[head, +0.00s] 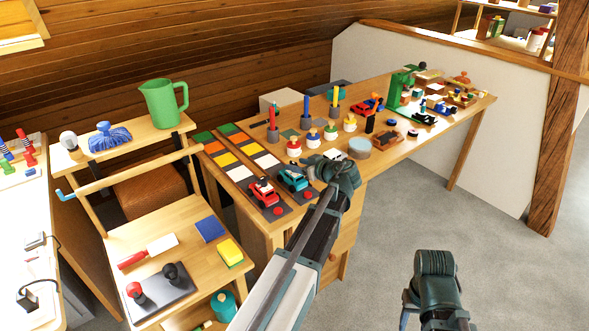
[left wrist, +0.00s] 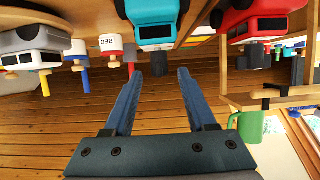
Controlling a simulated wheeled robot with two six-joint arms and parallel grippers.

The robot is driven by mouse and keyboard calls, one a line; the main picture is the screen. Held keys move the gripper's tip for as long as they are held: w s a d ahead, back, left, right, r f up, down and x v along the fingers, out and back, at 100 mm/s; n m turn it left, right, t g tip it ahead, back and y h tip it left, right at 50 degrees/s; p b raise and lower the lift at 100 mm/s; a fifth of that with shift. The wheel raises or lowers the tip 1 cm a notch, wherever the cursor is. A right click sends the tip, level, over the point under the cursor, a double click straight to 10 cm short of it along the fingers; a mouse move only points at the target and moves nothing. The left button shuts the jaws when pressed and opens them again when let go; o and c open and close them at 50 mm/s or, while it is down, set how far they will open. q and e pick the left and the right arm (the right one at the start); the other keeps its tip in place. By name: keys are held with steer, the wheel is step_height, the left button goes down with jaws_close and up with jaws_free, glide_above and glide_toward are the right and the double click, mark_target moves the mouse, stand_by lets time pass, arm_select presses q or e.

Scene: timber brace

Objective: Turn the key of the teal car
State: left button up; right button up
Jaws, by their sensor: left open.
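The teal car (head: 292,179) stands on the long workbench between a red car (head: 264,192) and a white car. In the left wrist view, which is upside down, the teal car (left wrist: 157,12) is at the top middle. A dark grey key-like piece (left wrist: 158,62) sticks out from it, roughly in line with the gap between my fingertips. My left gripper (left wrist: 160,76) is open, a finger on each side of that gap; I see no contact. In the head view my left gripper (head: 328,174) is just right of the teal car. My right gripper's fingers are not clear.
The red car (left wrist: 258,20) and white car (left wrist: 38,42) flank the teal one closely. Several coloured pots (head: 313,138) stand behind. A green jug (head: 163,102) stands on a shelf to the left. Grey floor (head: 395,215) is free on the right.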

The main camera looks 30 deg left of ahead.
arm_select(q)
steer(key=shift+b+x, duration=0.3)
steer(key=shift+x, duration=0.95)
steer(key=shift+d, duration=0.1)
jaws_close()
